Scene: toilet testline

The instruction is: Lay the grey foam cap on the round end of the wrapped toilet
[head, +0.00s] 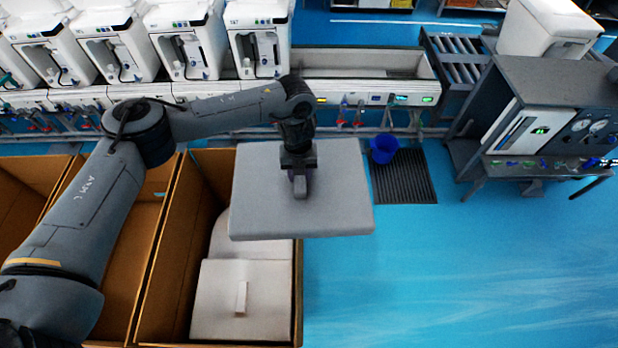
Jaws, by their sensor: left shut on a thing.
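The grey foam cap (258,208) is a flat, thick, roughly square slab. My left gripper (300,188) is shut on it near its middle and holds it level above the carton. The wrapped toilet (232,290) stands below in the open cardboard carton. Its white square part with a small raised strip shows at the front, and part of a curved white shape shows behind it. The cap hides the rest of the toilet, including most of the curved part. My right gripper is not in view.
The brown carton (161,265) has upright walls around the toilet; more cartons (25,190) stand to the left. A testing line with white toilets (262,40) runs behind. A blue bucket (384,150) and dark mat (410,180) lie right of the cap. The blue floor (470,280) at right is clear.

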